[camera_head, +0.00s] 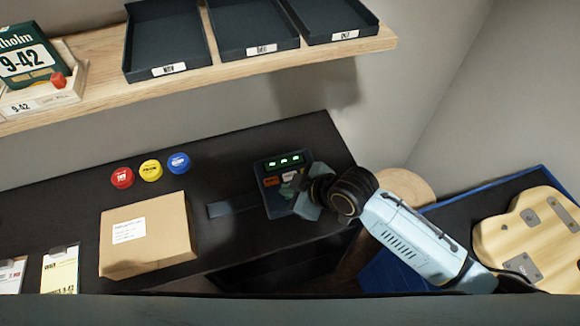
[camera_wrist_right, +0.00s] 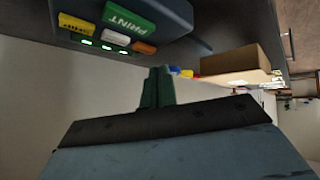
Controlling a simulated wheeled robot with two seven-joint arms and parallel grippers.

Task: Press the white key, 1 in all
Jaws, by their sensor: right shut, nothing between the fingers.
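A dark key device (camera_head: 259,166) with a lit green display lies on the dark bench. Its white key (camera_head: 289,176) sits right of an orange key (camera_head: 271,182). In the right wrist view the device appears upside down, with the white key (camera_wrist_right: 115,37) between a yellow key (camera_wrist_right: 77,25) and the orange key, beside a green PRINT key (camera_wrist_right: 131,20). My right gripper (camera_head: 299,190) is shut and empty, at the device's right side, partly covering it. Its fingers (camera_wrist_right: 158,85) show apart from the white key; the exact gap is unclear. My left gripper is out of view.
A cardboard box (camera_head: 146,235) and red (camera_head: 122,178), yellow (camera_head: 150,170) and blue (camera_head: 178,163) round items are left of the device. A wooden shelf (camera_head: 220,80) with dark trays hangs above. A guitar body (camera_head: 530,240) lies at right.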

